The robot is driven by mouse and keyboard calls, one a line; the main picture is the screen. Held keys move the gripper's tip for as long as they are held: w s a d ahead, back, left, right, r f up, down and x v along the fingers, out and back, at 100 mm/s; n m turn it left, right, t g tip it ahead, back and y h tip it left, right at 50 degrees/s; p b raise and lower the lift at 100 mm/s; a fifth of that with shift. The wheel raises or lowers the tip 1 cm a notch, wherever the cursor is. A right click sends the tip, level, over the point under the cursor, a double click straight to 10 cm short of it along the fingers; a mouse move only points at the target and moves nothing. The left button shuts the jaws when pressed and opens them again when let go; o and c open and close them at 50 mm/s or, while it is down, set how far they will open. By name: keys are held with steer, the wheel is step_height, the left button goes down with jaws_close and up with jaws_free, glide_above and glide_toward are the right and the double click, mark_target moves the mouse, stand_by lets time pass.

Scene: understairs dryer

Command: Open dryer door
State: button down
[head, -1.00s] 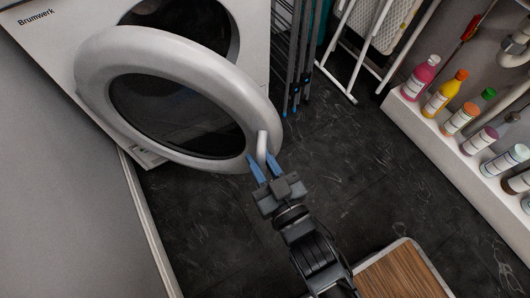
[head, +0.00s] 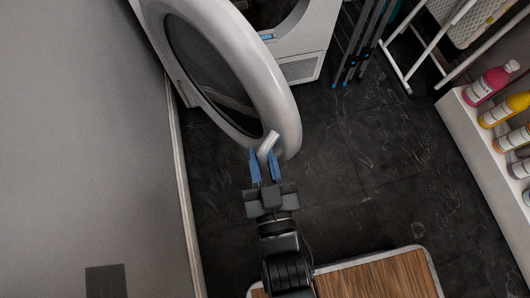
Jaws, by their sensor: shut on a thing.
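The round dryer door (head: 268,80) has a thick white ring and dark glass (head: 208,70). It stands swung well away from the dryer body (head: 312,45), towards the grey wall at the left. Part of the dark drum opening (head: 272,12) shows behind it. A pale handle (head: 268,145) sits at the door's lower edge. My gripper (head: 264,165) has its blue fingers on either side of this handle and is shut on it. The door's hinge cannot be seen clearly.
The grey wall (head: 80,130) and its skirting (head: 182,200) run close on the left. A folded drying rack (head: 362,40) and a white frame (head: 415,45) stand at the back right. Bottles line a white ledge (head: 480,150) at right. The dark floor (head: 360,180) between is clear.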

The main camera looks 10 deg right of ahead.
steer(key=c, duration=1.1)
jaws_free()
steer(key=shift+o, duration=0.2)
steer(key=s+p, duration=0.2)
steer(key=s, duration=0.4)
steer(key=shift+s, duration=0.95)
steer(key=shift+c, duration=0.4)
